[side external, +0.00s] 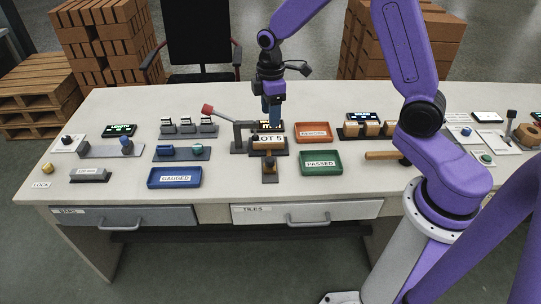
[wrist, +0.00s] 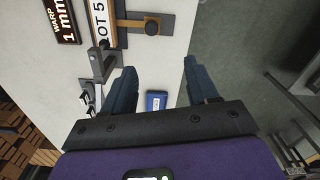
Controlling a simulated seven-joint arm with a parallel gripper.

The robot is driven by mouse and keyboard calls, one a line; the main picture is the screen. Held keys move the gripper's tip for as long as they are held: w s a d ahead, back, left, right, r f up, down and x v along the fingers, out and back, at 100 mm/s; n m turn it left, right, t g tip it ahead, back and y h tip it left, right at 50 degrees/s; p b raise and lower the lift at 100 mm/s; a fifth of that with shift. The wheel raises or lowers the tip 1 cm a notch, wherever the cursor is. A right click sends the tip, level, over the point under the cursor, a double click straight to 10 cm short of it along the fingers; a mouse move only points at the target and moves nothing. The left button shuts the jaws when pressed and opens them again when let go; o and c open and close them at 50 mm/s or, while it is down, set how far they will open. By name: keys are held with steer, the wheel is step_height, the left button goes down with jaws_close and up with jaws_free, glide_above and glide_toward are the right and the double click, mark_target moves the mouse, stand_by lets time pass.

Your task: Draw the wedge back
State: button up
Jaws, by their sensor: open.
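A small brown block with a dark knob, which looks like the wedge (side external: 269,171), sits on a dark rail at the front of the central fixture. In the wrist view the wedge (wrist: 151,26) shows at the top, on its dark rail beside the "LOT 5" plate (wrist: 102,22). My gripper (side external: 271,122) points down at the back of this fixture, behind the "LOT 5" plate (side external: 268,139). In the wrist view my gripper (wrist: 159,68) has its two blue fingers wide apart with nothing between them. The wedge lies beyond the fingertips, apart from them.
A lever with a red knob (side external: 208,110) reaches left from the fixture. An orange tray (side external: 314,139) and a green "PASSED" tray (side external: 321,171) stand to its right, a blue "GAUGED" tray (side external: 175,186) front left. The table front before the wedge is clear.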

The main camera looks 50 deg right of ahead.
mark_target(270, 159)
steer(key=f, duration=0.6)
steer(key=w+d+f, duration=0.1)
steer(key=f, duration=1.1)
steer(key=shift+w+d+f, duration=0.2)
steer(key=shift+d, duration=0.05)
